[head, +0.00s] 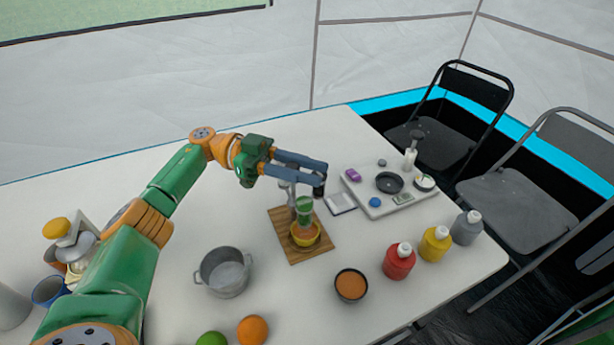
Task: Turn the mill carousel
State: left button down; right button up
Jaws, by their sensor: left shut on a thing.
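The mill carousel (304,208) appears to be the small stand on a square wooden board (279,225) near the table's middle. It has a pale metal upper part and a green piece hanging over a yellow bowl (305,234). My left gripper (319,187) reaches in from the left above the board, its blue-grey fingers pointing right. It is shut on a part at the top of the carousel, and the fingers mostly hide that part. My right gripper is out of view.
A white tray (363,200) with a black dish and small items lies right of the board. Red (398,262), yellow (434,244) and grey (466,228) bottles stand front right. A pot (224,273), an orange-brown bowl (351,286) and fruit are in front. The table's back is clear.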

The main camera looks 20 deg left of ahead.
pick_arm(q)
jog(key=shift+f, duration=0.15)
jog(key=c, duration=0.7)
grip_release()
jog(key=shift+d, duration=0.1)
jog(key=shift+o, duration=0.4)
jog(key=shift+d, duration=0.1)
jog(key=s+d+r+p, duration=0.2)
jog(key=s+r+p, duration=0.3)
jog(key=r+p, duration=0.95)
jog(key=s+d+f+p, duration=0.1)
jog(key=s+d+p, duration=0.2)
jog(key=s+p, duration=0.5)
jog(key=p, duration=0.7)
jog(key=shift+f, duration=0.2)
jog(key=shift+d, duration=0.1)
